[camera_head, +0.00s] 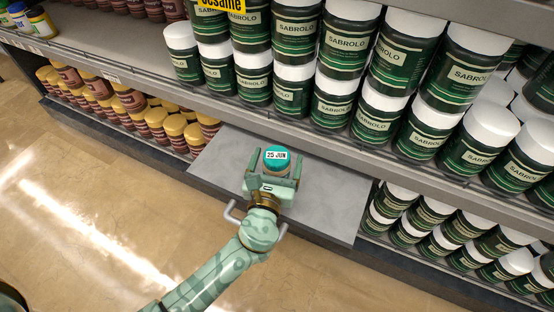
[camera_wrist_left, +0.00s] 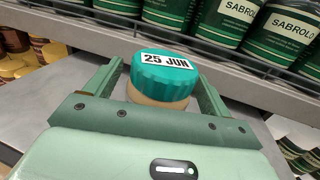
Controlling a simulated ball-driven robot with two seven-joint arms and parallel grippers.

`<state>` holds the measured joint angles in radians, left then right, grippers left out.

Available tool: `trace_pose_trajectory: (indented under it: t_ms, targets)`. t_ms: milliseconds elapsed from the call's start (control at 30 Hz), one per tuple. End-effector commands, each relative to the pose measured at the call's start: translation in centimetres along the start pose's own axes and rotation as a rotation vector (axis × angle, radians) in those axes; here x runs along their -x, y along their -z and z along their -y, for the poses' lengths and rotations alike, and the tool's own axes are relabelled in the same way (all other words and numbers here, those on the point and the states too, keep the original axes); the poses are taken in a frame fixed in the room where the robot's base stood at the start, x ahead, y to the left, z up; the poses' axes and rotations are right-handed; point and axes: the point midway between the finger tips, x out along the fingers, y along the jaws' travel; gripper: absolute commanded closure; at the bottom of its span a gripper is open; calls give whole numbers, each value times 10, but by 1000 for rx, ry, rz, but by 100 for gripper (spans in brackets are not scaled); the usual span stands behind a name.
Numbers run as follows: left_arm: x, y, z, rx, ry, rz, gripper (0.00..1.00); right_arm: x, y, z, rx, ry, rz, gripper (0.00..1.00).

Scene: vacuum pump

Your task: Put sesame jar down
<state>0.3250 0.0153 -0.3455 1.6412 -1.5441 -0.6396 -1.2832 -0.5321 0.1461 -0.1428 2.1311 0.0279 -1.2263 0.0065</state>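The sesame jar (camera_head: 276,158) has a teal lid with a white "25 JUN" label and stands upright over a bare grey ledge (camera_head: 330,205). In the left wrist view, the jar (camera_wrist_left: 163,80) shows its lid and a bit of its beige body; its lower part is hidden by my gripper. My left gripper (camera_head: 275,163) has its fingers spread on both sides of the jar, with a narrow gap on the left and the right finger close to the lid. Whether the jar's base touches the ledge is hidden. My right gripper is not in view.
Green Sabrolo tubs with white lids (camera_head: 331,100) stand stacked on the shelf behind. More such tubs (camera_head: 440,240) fill the lower shelf at right. Brown jars with yellow lids (camera_head: 130,100) fill the lower shelf at left. A yellow "sesame" sign (camera_head: 222,4) is at the top.

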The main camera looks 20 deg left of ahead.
Motion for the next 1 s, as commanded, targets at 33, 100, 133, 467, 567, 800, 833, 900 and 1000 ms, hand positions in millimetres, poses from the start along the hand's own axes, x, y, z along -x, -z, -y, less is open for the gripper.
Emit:
trace_pose_trajectory:
  t_ms: [33, 100, 133, 467, 567, 800, 833, 900, 1000]
  targets:
    - [0, 0, 0, 0, 0, 0, 18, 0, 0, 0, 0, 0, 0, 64]
    - [0, -1, 0, 0, 0, 0, 18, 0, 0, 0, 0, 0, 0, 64]
    - [0, -2, 0, 0, 0, 1, 18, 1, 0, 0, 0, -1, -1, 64]
    - [60, -6, 0, -2, 1, 1, 18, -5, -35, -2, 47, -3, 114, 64]
    - [83, -5, 0, -1, 1, 1, 18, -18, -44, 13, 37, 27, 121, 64]
    - [116, -3, 0, 0, 0, 1, 18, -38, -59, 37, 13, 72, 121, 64]
    - [118, -3, 0, 0, 0, 1, 18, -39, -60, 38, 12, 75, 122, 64]
    - [120, -3, 0, 0, 0, 1, 18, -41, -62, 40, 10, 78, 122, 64]
    - [120, -2, 0, 0, 0, 1, 18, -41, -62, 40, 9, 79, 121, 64]
